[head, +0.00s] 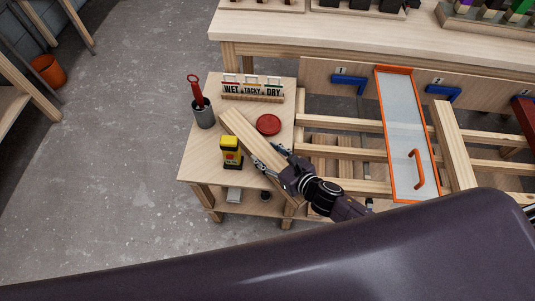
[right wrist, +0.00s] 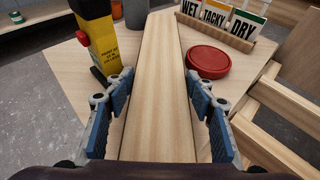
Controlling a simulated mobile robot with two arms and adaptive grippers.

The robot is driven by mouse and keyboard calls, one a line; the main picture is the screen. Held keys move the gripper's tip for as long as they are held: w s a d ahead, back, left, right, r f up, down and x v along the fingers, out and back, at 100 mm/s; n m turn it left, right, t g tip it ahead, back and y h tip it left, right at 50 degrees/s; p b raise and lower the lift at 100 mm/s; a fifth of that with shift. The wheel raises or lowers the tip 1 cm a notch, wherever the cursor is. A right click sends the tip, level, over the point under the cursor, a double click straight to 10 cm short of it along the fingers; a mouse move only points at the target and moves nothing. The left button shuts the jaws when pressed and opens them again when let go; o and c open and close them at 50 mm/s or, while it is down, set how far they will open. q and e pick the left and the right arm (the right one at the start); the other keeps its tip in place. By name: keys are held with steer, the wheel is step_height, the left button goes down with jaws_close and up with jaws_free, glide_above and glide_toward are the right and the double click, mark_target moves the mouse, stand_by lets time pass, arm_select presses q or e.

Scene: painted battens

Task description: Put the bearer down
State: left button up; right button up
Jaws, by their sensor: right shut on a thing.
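The bearer is a pale, bare wooden batten (head: 247,136) over the small side table, its long axis running from upper left to lower right in the head view. My right gripper (head: 273,166) is shut on its near end. In the right wrist view the bearer (right wrist: 155,85) runs straight away between the blue finger pads of the right gripper (right wrist: 160,122). My left gripper is not in view.
The side table (head: 200,168) holds a yellow bottle (head: 231,152), a grey cup (head: 203,115) with a red-handled tool, a red lid (head: 268,125) and a WET/TACKY/DRY card rack (head: 252,90). To the right are wooden rails (head: 350,124), an orange-framed panel (head: 402,125) and another batten (head: 455,145).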

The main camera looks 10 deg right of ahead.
steer(key=o, duration=1.8)
steer(key=shift+f, duration=0.1)
